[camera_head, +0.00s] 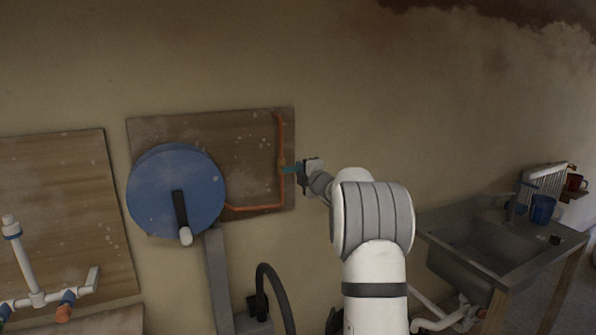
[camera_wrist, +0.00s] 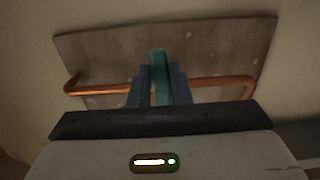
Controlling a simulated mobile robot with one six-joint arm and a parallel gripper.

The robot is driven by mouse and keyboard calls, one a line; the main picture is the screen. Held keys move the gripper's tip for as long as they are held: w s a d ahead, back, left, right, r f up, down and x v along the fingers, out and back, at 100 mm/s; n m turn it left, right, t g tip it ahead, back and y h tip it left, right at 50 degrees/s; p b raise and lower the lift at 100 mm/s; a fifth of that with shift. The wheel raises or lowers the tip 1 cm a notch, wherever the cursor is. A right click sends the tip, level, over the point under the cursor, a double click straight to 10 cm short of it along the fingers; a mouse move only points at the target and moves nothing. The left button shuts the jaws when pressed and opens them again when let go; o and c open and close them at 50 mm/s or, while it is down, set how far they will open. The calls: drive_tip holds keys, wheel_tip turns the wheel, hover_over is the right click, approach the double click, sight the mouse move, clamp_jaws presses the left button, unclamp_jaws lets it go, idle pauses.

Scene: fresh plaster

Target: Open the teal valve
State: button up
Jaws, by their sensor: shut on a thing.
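The teal valve (camera_head: 290,170) sits on a copper pipe (camera_head: 283,190) fixed to a brown wooden board on the wall. Its lever points right, away from the pipe, in the head view. My gripper (camera_head: 303,172) is at the lever from the right, with my arm reaching in from the lower right. In the wrist view, my gripper's two dark blue fingers (camera_wrist: 161,92) are shut on the teal lever (camera_wrist: 158,65), one on each side. The valve's body is largely hidden behind the fingers.
A blue disc with a crank handle (camera_head: 176,190) is left of the pipe. Another board with white pipes (camera_head: 32,270) is at far left. A metal sink (camera_head: 490,240) with a blue cup (camera_head: 543,209) stands at right. A black hose (camera_head: 277,285) curves below the board.

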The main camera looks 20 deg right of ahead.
drive_tip(key=shift+a+f+n+b, duration=0.1)
drive_tip(key=shift+n+b, duration=0.6)
drive_tip(key=shift+b, duration=0.55)
drive_tip(key=shift+c, duration=0.3)
drive_tip(key=a+r+n+b, duration=0.1)
drive_tip(key=n+b, duration=0.2)
drive_tip(key=n, duration=0.2)
drive_tip(key=a+r+n+b, duration=0.1)
drive_tip(key=r+n+b, duration=0.1)
drive_tip(key=n+b, duration=0.1)
drive_tip(key=a+r+n+b, duration=0.1)
drive_tip(key=n+b, duration=0.2)
drive_tip(key=n, duration=0.3)
drive_tip(key=shift+a+r+n+b, duration=0.15)
drive_tip(key=shift+a+n+b, duration=0.1)
drive_tip(key=shift+n+b, duration=0.1)
drive_tip(key=shift+a+n+b, duration=0.4)
drive_tip(key=shift+n+b, duration=0.4)
drive_tip(key=shift+n, duration=0.35)
drive_tip(key=o, duration=0.8)
drive_tip(key=shift+r, duration=0.1)
